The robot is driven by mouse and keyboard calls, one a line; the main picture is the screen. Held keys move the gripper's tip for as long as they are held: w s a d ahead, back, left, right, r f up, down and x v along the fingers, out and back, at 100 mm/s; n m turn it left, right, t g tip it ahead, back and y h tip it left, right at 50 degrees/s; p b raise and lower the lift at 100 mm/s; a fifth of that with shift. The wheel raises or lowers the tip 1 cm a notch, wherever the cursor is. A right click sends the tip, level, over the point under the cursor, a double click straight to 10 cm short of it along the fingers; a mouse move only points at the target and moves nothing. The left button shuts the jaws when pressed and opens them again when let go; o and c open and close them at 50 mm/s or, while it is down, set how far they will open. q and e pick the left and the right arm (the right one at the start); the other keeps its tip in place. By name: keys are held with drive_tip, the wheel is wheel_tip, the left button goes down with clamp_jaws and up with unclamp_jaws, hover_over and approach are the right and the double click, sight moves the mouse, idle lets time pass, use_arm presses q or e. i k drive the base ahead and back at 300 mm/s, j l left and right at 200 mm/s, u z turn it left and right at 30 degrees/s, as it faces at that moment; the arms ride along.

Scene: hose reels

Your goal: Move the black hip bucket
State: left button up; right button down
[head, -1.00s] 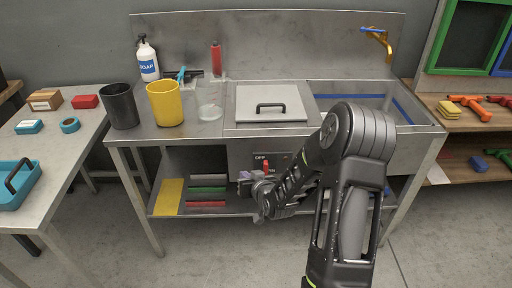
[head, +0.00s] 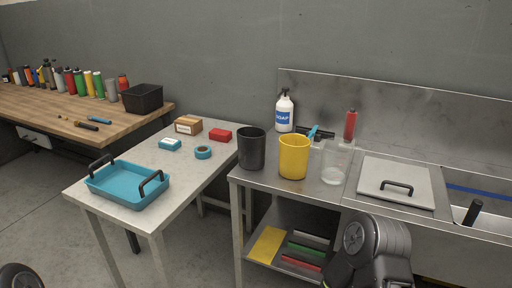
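The black bucket (head: 251,150) is a plain dark cylinder, open at the top. It stands upright on the left end of the steel sink counter (head: 340,190) in the head view, just left of a yellow bucket (head: 293,160). No gripper is at it. A link of my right arm shows at the bottom right in front of the counter, but its gripper is not visible. Only a dark rounded part of my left arm shows in the bottom left corner, and its gripper is out of view.
A clear jar (head: 334,165), soap bottle (head: 284,112) and red bottle (head: 350,125) stand near the buckets. The grey side table (head: 185,200) holds a blue tray (head: 125,188), tape roll (head: 202,152) and small boxes. A black bin (head: 142,98) sits on the wooden bench (head: 60,112).

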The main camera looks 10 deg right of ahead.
sight(251, 146)
drive_tip(key=i+l, duration=0.35)
drive_tip(key=i, duration=0.2)
drive_tip(key=i+l, duration=0.35)
drive_tip(key=i, duration=0.15)
drive_tip(key=i+l+u, duration=0.25)
drive_tip(key=j+u, duration=0.1)
drive_tip(key=u, duration=0.85)
